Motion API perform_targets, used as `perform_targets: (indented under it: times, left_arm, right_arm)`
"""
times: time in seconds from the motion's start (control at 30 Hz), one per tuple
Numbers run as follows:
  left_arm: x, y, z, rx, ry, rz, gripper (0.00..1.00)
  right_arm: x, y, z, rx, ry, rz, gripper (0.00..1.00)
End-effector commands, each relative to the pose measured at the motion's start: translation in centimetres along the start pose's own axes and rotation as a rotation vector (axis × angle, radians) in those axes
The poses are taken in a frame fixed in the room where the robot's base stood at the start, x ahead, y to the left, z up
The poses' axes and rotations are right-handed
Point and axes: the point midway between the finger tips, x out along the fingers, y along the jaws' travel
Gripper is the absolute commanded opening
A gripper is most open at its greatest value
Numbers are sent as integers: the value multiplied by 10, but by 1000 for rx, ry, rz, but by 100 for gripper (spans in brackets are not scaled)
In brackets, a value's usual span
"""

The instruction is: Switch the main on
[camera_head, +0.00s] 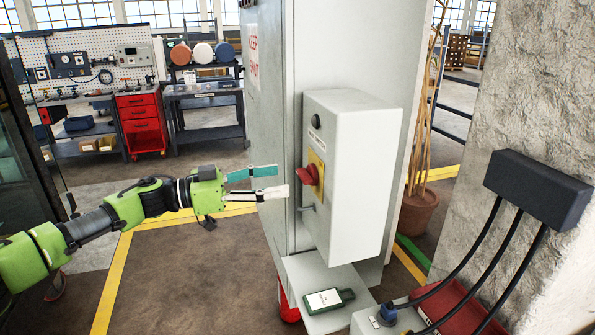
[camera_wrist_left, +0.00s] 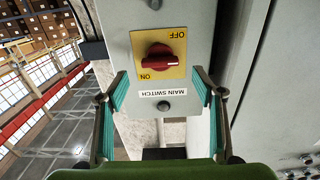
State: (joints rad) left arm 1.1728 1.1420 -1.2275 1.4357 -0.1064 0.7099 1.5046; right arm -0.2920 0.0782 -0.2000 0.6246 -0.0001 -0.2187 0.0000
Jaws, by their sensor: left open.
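The main switch is a red rotary knob (camera_head: 307,176) on a yellow plate (camera_head: 316,168), on the front of a light grey box (camera_head: 350,170). In the left wrist view the red knob (camera_wrist_left: 158,59) sits between printed OFF at upper right and ON at lower left, upside down. I cannot tell which mark it points to. A MAIN SWITCH label (camera_wrist_left: 164,93) shows beside the plate. My left gripper (camera_head: 281,181) is open and empty, its fingers pointing at the knob and apart from it. Its fingers (camera_wrist_left: 160,80) frame the box in the wrist view. My right gripper is in neither view.
A round black fitting (camera_head: 316,121) is on the box above the knob, and a small grey peg (camera_head: 306,209) below. A shelf (camera_head: 335,310) under the box holds a dark green device (camera_head: 329,300). A black cable block (camera_head: 538,188) hangs at right.

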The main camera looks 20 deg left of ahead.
Motion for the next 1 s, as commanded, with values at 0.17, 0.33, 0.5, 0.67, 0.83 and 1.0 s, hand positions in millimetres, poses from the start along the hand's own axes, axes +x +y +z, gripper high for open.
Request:
perform_targets:
  times: [0.17,0.33,0.5,0.67,0.83,1.0]
  left_arm:
    - [35,1,-2,-1,0,2,62]
    - [53,0,-1,1,0,0,62]
    - [59,0,0,1,-1,-2,62]
    - [59,-1,1,1,-1,-2,62]
    - [59,0,1,1,-1,-2,33]
    - [59,-1,1,1,0,-2,23]
  right_arm:
    - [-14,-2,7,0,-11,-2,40]
    - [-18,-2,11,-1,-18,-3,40]
    - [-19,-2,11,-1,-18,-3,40]
    - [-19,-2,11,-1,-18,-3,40]
    - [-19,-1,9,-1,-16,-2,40]
    - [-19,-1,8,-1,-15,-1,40]
